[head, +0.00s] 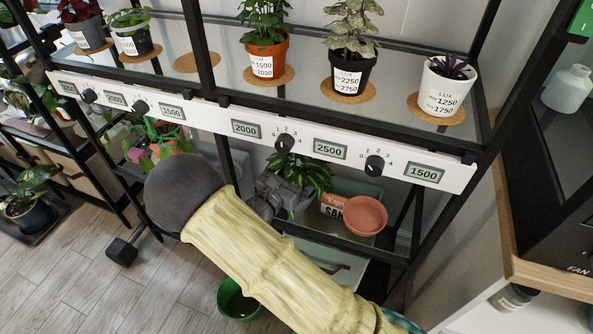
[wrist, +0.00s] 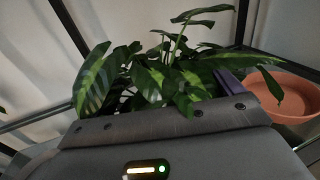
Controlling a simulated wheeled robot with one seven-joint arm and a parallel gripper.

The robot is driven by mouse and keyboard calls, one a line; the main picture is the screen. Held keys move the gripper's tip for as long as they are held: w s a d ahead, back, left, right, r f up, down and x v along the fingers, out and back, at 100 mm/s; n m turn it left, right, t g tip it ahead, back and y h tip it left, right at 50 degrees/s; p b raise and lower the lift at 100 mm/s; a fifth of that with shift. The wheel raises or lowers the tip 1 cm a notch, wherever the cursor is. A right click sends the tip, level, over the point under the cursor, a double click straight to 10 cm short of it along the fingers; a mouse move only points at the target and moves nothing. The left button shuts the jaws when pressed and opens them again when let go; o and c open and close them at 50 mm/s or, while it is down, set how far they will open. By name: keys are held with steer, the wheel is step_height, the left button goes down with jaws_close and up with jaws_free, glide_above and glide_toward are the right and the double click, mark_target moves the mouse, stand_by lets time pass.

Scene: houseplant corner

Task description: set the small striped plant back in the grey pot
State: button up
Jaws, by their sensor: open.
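The small striped plant (head: 308,172), with long dark green leaves banded lighter green, is on the lower level of the rack, below the dial strip. It fills the middle of the wrist view (wrist: 150,80). My gripper (head: 284,196) is right at the plant, among its lower leaves. One purplish-grey finger (wrist: 229,84) shows at the right of the leaves; the other is hidden. The jaws are open, and I see no hold on the plant. Its base is hidden by leaves and gripper. I cannot make out an empty grey pot; grey shapes under the plant blend with my gripper.
A terracotta bowl-like pot (head: 366,214) and a sand bag (head: 334,207) are just right of the plant. The white dial strip (head: 246,129) and glass shelf with potted plants are above. A green pot (head: 236,300) is below. A black post (head: 405,215) bounds the right.

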steer(key=shift+r, duration=0.1)
steer(key=shift+r, duration=0.2)
steer(key=p+v, duration=0.3)
steer(key=v, duration=0.9)
steer(key=shift+r, duration=0.35)
steer(key=shift+a, duration=0.1)
